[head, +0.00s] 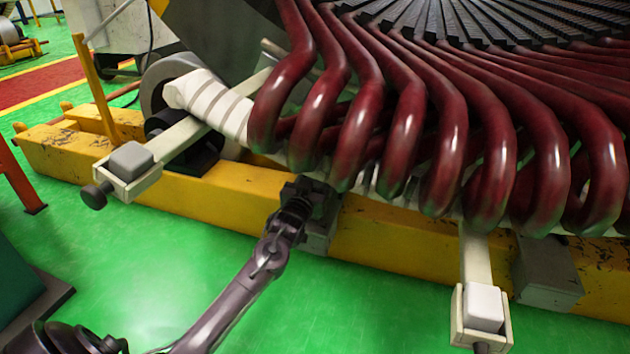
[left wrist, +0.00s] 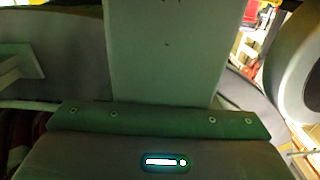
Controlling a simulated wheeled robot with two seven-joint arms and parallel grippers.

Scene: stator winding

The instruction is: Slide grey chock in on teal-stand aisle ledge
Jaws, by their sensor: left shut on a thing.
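My left arm reaches in from the lower left of the head view. Its gripper (head: 308,190) is at the lower edge of the dark red coil ends (head: 360,130), above the yellow beam. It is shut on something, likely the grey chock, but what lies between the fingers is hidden. A grey block (head: 321,238) sits just below and right of the gripper against the beam; I cannot tell if they touch. The left wrist view shows a broad grey-green plate (left wrist: 165,50) ahead of the gripper body. A dark teal stand (head: 18,285) is partly visible at the left edge. My right gripper is not in view.
Pale bracket arms end in light blocks with dark knobs, at left (head: 131,160) and lower right (head: 483,305). Another grey block (head: 545,270) sits at the yellow beam (head: 400,245). The green floor (head: 370,310) is open in front. A yellow post (head: 92,85) stands at left.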

